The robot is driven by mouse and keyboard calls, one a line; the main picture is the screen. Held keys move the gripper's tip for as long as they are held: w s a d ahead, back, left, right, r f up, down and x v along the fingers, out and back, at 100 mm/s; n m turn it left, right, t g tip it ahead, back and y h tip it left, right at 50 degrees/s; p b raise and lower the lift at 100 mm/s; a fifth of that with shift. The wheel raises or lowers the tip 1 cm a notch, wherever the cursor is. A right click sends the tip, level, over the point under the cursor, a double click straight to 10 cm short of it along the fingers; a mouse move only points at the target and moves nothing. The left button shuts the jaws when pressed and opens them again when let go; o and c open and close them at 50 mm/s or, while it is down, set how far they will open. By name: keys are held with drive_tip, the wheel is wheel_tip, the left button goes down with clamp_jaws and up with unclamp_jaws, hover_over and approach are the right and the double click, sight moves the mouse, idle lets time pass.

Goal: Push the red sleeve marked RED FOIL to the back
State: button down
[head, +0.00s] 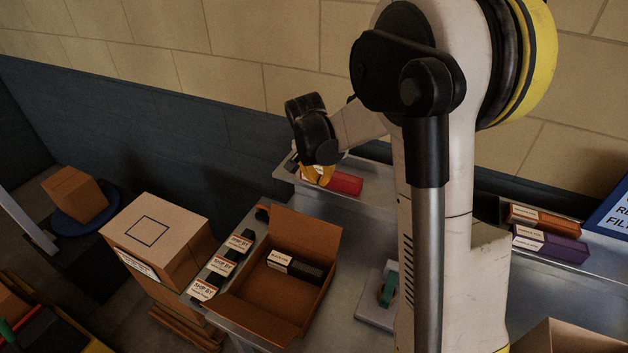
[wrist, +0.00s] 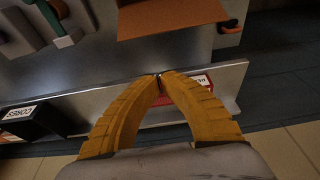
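The red sleeve (head: 345,183) lies on the raised metal shelf along the back of the bench, partly hidden by my gripper. In the wrist view the red sleeve (wrist: 228,102) shows behind my right finger, with part of its white label and red lettering visible. My gripper (wrist: 159,76) has its yellow fingertips together, with nothing seen between them. In the head view my gripper (head: 320,176) points down at the left end of the sleeve. I cannot tell whether it touches the sleeve.
An open cardboard box (head: 251,304) holding a black sleeve (head: 308,270) stands on the bench. Several SHIP BY cards (head: 220,265) line its left side. A tape dispenser (head: 374,310) sits mid-bench. Orange (head: 545,219) and purple (head: 566,249) sleeves lie at right. A CORKS block (wrist: 25,115) shows in the wrist view.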

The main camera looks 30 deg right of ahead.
sight(328, 191)
drive_tip(key=w+d+f, duration=0.1)
drive_tip(key=f, duration=0.1)
drive_tip(key=w+d+f, duration=0.1)
drive_tip(key=f, duration=0.2)
drive_tip(key=w+d+f, duration=0.1)
drive_tip(key=d+f, duration=0.1)
drive_tip(key=f, duration=0.1)
drive_tip(key=shift+w+f, duration=0.1)
drive_tip(key=shift+f, duration=0.05)
drive_tip(key=shift+w+d, duration=0.45)
drive_tip(key=shift+d, duration=0.1)
drive_tip(key=shift+d, duration=0.1)
drive_tip(key=w+d+b, duration=0.1)
drive_tip(key=d, duration=0.1)
drive_tip(key=w+d+b, duration=0.1)
drive_tip(key=w+d, duration=0.1)
drive_tip(key=w+d+b, duration=0.1)
drive_tip(key=w+d, duration=0.1)
drive_tip(key=shift+d+f, duration=0.15)
drive_tip(key=shift+w+d, duration=0.2)
drive_tip(key=shift+d, duration=0.05)
